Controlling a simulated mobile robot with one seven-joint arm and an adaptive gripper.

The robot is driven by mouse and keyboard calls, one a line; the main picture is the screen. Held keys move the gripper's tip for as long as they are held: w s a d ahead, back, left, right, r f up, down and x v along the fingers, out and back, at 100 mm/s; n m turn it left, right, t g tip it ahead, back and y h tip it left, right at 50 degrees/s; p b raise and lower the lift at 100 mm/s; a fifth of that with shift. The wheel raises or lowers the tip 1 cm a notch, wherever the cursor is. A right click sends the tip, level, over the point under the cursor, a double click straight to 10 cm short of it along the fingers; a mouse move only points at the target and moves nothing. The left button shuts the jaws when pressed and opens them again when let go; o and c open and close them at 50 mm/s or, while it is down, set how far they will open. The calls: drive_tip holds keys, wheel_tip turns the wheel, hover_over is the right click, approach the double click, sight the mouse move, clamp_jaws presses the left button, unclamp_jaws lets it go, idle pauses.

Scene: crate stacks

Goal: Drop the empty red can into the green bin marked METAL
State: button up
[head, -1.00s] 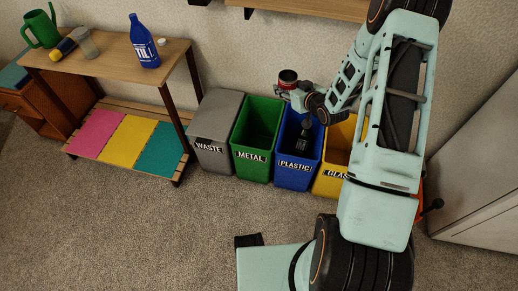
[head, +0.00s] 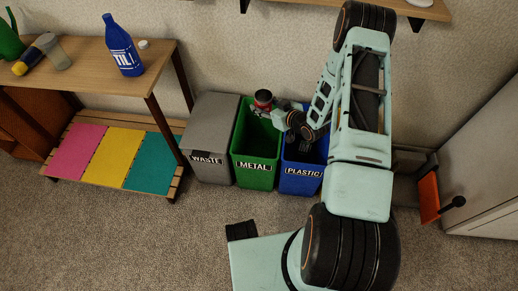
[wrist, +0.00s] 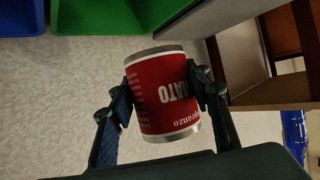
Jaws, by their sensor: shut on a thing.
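The red can (head: 263,99) has a printed label and metal rims. My gripper (head: 272,111) is shut on it, with a finger on each side, as the wrist view shows the can (wrist: 165,94) between the fingers. In the head view the can appears over the back part of the green bin marked METAL (head: 256,173). The bin is open at the top, and its inside looks dark and empty where I can see it. A green bin edge also shows at the top of the wrist view (wrist: 110,18). The can's height above the bin is hard to tell.
A grey lidded WASTE bin (head: 209,140) stands left of the green bin, and a blue PLASTIC bin (head: 301,178) stands right of it. A wooden table (head: 88,72) holds a blue bottle (head: 122,46). Open carpet lies in front.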

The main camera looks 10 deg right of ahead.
wheel_tip(320, 180, down, 6)
drive_tip(key=b, duration=0.3)
drive_tip(key=shift+r, duration=0.1)
drive_tip(key=o, duration=1.2)
drive_tip(key=shift+c, duration=0.2)
drive_tip(key=shift+s, duration=0.1)
drive_tip(key=v, duration=1.2)
